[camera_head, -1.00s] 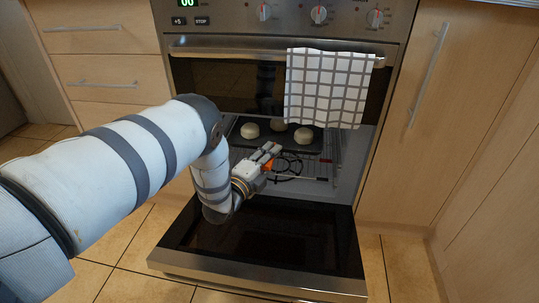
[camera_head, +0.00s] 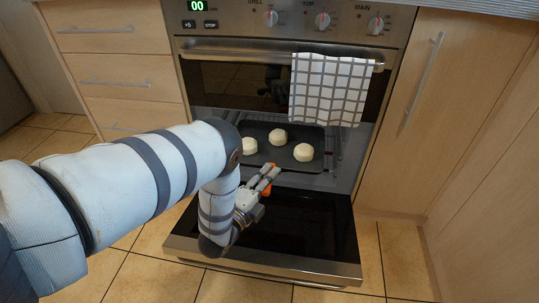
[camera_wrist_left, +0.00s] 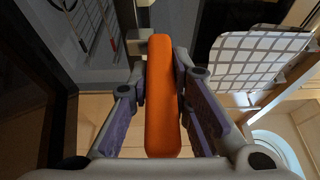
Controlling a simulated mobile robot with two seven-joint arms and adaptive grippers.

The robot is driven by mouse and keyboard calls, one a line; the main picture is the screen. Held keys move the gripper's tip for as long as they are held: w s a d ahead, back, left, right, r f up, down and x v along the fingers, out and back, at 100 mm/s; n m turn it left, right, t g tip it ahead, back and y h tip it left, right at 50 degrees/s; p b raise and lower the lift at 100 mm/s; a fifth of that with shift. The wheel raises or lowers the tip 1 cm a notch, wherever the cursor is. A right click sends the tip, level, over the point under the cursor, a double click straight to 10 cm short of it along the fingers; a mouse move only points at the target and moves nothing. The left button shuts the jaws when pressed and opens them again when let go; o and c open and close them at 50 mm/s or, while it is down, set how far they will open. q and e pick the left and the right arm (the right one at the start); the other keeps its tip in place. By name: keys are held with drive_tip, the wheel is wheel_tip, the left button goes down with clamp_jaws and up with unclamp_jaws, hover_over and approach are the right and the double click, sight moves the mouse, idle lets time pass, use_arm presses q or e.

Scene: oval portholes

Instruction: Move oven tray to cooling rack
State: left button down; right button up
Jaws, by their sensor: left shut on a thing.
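The dark oven tray (camera_head: 276,157) sits partly out of the open oven, level, with three pale round buns (camera_head: 277,137) on it. My left gripper (camera_head: 266,178) is at the tray's front edge, above the open oven door. It is shut on an orange handle (camera_wrist_left: 163,95), which stands between the fingers in the left wrist view, with a metal piece at its far end. The join between handle and tray is not clear. No cooling rack can be made out. My right gripper is not in view.
The oven door (camera_head: 290,225) is folded down flat below the tray. A checked towel (camera_head: 328,88) hangs from the oven's upper rail and also shows in the left wrist view (camera_wrist_left: 250,60). Wooden cupboards flank the oven. Tiled floor (camera_head: 150,275) lies in front.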

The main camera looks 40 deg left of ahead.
use_arm(q)
drive_tip(key=s+d+p, duration=0.1)
drive_tip(key=s, duration=0.1)
drive_tip(key=s+d+p, duration=0.1)
drive_tip(key=s+d, duration=0.1)
drive_tip(key=s, duration=0.1)
drive_tip(key=s+d+p, duration=0.1)
drive_tip(key=s, duration=0.1)
drive_tip(key=shift+s+d+r, duration=0.15)
drive_tip(key=shift+d+r, duration=0.05)
drive_tip(key=shift+d, duration=0.05)
drive_tip(key=p, duration=0.6)
approach(269, 194)
drive_tip(key=shift+w+d+f, duration=0.1)
drive_tip(key=shift+w+d, duration=0.8)
drive_tip(key=shift+d, duration=0.05)
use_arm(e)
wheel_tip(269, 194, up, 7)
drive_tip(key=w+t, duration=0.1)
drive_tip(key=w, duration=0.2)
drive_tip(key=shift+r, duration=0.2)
